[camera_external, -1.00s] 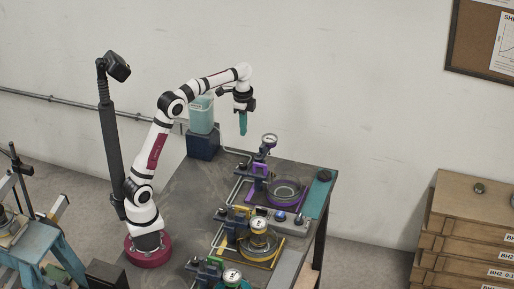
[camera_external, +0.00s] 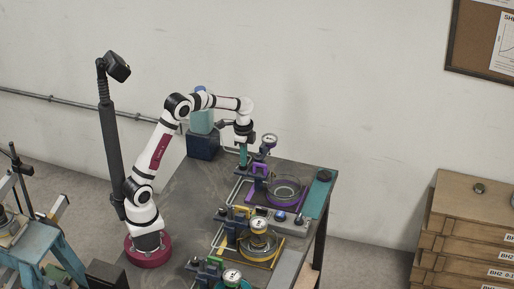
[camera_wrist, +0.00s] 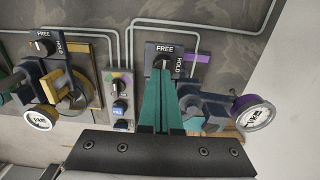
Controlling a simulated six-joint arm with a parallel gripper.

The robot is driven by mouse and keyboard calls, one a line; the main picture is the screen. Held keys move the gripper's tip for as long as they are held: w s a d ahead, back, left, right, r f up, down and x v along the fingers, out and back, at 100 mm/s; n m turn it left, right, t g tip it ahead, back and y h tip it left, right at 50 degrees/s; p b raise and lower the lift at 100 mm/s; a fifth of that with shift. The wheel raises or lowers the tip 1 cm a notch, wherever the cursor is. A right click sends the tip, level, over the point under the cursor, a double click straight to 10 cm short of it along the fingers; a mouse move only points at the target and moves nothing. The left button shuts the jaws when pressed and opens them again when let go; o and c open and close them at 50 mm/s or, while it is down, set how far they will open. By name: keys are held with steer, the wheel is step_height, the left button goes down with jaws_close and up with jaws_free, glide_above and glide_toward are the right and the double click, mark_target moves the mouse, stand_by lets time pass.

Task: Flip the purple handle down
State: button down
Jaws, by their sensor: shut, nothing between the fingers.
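The purple station (camera_external: 287,192) stands at the far end of the bench, with a purple ring and a purple upright handle part (camera_external: 260,170) on its left side. In the wrist view, a strip of purple (camera_wrist: 198,57) shows beside a dark FREE/HOLD plate (camera_wrist: 178,50), and a purple-rimmed gauge (camera_wrist: 254,113) sits at the right. My gripper (camera_external: 243,163) is shut and empty, its teal fingers pointing down just left of the purple handle part. In the wrist view the fingers (camera_wrist: 161,88) cover part of the plate and its knob. Contact cannot be told.
A yellow station (camera_external: 262,250) with its gauge lies nearer on the bench, and a green one (camera_external: 232,279) nearer still. A control box with buttons (camera_wrist: 120,110) stands between stations. A blue block (camera_external: 203,146) is behind my gripper. Bare bench (camera_external: 185,200) lies left.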

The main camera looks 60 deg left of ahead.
mark_target(244, 169)
steer(key=shift+f, duration=2.6)
step_height(244, 169, up, 15)
steer(key=shift+f, duration=0.15)
